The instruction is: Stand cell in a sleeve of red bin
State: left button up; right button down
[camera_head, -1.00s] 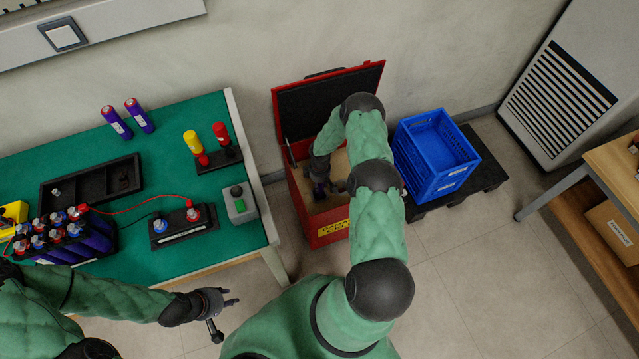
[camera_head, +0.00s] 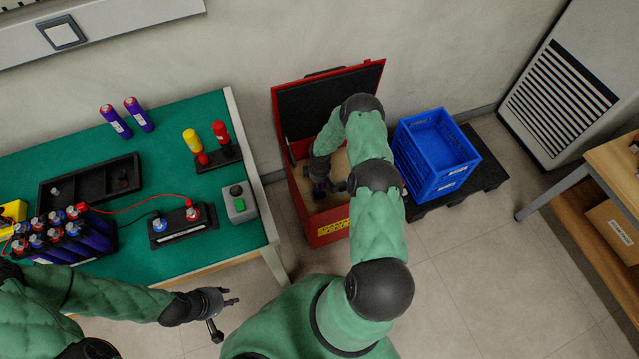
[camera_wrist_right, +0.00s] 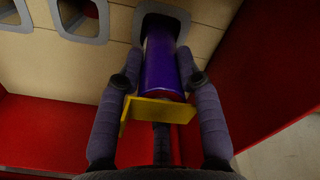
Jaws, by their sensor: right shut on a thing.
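The red bin (camera_head: 327,229) stands on the floor with its lid open, and a tan panel with sleeves is inside. My right gripper (camera_head: 327,190) reaches down into it, partly hidden by my arm. In the right wrist view, my right gripper (camera_wrist_right: 160,98) is shut on a purple cell (camera_wrist_right: 162,65). The cell's far end is at a grey-rimmed sleeve opening (camera_wrist_right: 183,17) and seems to enter it; how deep is hidden. A yellow piece (camera_wrist_right: 158,110) lies across the cell's near end. My left gripper (camera_head: 229,297) is open and empty, beside the table.
Other sleeve openings (camera_wrist_right: 80,18) in the panel look empty. The green table (camera_head: 185,115) holds two purple cells (camera_head: 116,122), a black tray (camera_head: 90,182) and a wired cell pack (camera_head: 65,235). A blue crate (camera_head: 435,157) stands right of the bin, close to my right arm.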

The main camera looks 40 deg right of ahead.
jog(key=shift+f, duration=3.2)
dwell(1.0)
jog(key=shift+c, duration=2.2)
grip_release()
jog(key=o, duration=0.4)
jog(key=shift+o, duration=0.2)
notch_tip(320, 180, up, 12)
